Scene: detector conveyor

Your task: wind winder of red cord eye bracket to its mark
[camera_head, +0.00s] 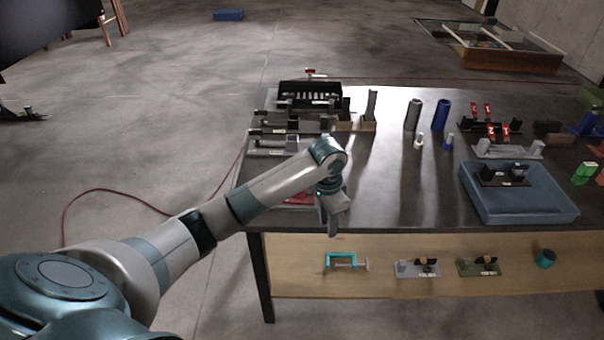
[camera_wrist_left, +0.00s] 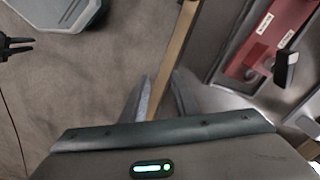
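The red cord eye bracket (camera_head: 301,199) lies near the table's front left edge in the head view, mostly hidden behind my left arm. In the left wrist view the red bracket (camera_wrist_left: 277,32) shows white labels, with a small dark block (camera_wrist_left: 285,68) beside it that may be the winder. The mark cannot be made out. My left gripper (camera_head: 334,228) points down by the table's front edge, to the right of the bracket and apart from it. In the left wrist view its fingers (camera_wrist_left: 161,88) stand apart with nothing between them. My right gripper is not in view.
Dark and grey fixtures (camera_head: 280,146) stand behind the bracket. A blue tray (camera_head: 520,213) holds a black fixture at right. Grey and blue cylinders (camera_head: 413,115) stand farther back. The tabletop (camera_head: 400,190) is clear right of my gripper. A teal clamp (camera_head: 345,262) shows at the front panel.

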